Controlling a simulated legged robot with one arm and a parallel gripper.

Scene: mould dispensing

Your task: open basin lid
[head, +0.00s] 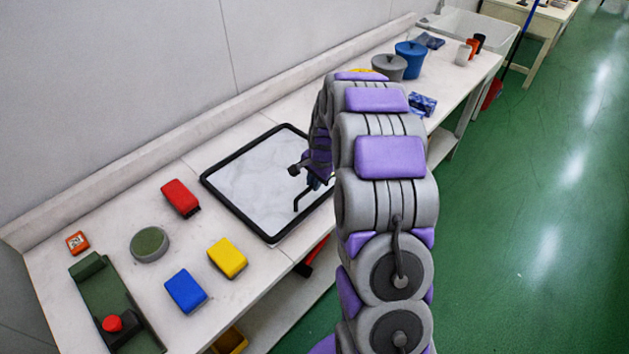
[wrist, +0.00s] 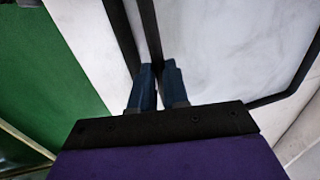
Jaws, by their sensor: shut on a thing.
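The basin lid (head: 250,180) appears as a pale marbled rectangular panel, lying on the counter inside a black frame. Its pale surface (wrist: 215,45) also fills the upper right of the wrist view. My gripper (wrist: 159,72) has two blue fingers shut on a thin black bar (wrist: 149,25) at the panel's side. A second black strip (wrist: 121,40) runs left of the bar. In the head view my gripper (head: 315,182) is low over the panel's right part, and my arm hides the panel's right end. The exact grip point is partly hidden by the fingers.
Left on the counter are a red block (head: 180,197), round green-topped dish (head: 149,244), yellow block (head: 228,257), blue block (head: 185,291) and green device (head: 105,300). Grey (head: 389,67) and blue (head: 410,60) pots stand behind my arm. The green floor (head: 540,200) at right is clear.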

